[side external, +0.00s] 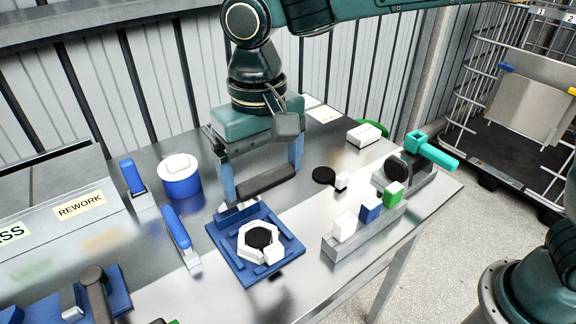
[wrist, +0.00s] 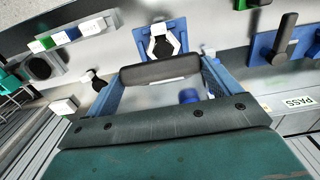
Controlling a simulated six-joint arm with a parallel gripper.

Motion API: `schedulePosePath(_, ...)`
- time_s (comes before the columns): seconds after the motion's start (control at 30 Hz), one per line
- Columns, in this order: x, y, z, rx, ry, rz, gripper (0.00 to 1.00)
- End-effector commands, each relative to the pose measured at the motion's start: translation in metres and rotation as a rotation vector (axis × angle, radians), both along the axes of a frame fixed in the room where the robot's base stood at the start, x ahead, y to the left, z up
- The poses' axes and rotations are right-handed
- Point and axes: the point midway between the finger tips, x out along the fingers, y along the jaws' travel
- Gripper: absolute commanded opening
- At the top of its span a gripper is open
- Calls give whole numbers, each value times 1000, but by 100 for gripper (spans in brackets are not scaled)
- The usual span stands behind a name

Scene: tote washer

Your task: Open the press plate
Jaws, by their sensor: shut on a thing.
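The blue press fixture (side external: 223,238) stands mid-table with a white hexagonal part (side external: 245,233) and a black disc (side external: 259,238) exposed in it. It also shows at the top of the wrist view (wrist: 178,27). My gripper (side external: 263,168) is shut on a dark rounded bar (side external: 266,185), with one blue finger at each end of it. The bar is above the fixture's back edge; the wrist view shows it spanning the fingers (wrist: 160,70). A pale and blue piece (side external: 236,212) shows below the bar, at the fixture's back. The joint between bar and fixture is partly hidden.
A blue tub with a white lid (side external: 180,180) and blue-handled tools (side external: 176,228) stand left. A grey rack with coloured blocks (side external: 365,225) and a teal-handled clamp (side external: 432,150) stand right. Another blue fixture (side external: 120,290) is at lower left.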

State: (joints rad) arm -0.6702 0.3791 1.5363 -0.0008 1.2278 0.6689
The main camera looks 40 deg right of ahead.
Motion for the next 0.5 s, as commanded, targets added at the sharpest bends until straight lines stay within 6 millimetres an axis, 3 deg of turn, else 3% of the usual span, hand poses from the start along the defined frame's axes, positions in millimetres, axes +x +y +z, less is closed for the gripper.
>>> schedulePosePath(0.03,12,0,4,5,-9,-10,48)
schedulePosePath(0.5,75,-1,29,4,-8,-9,48)
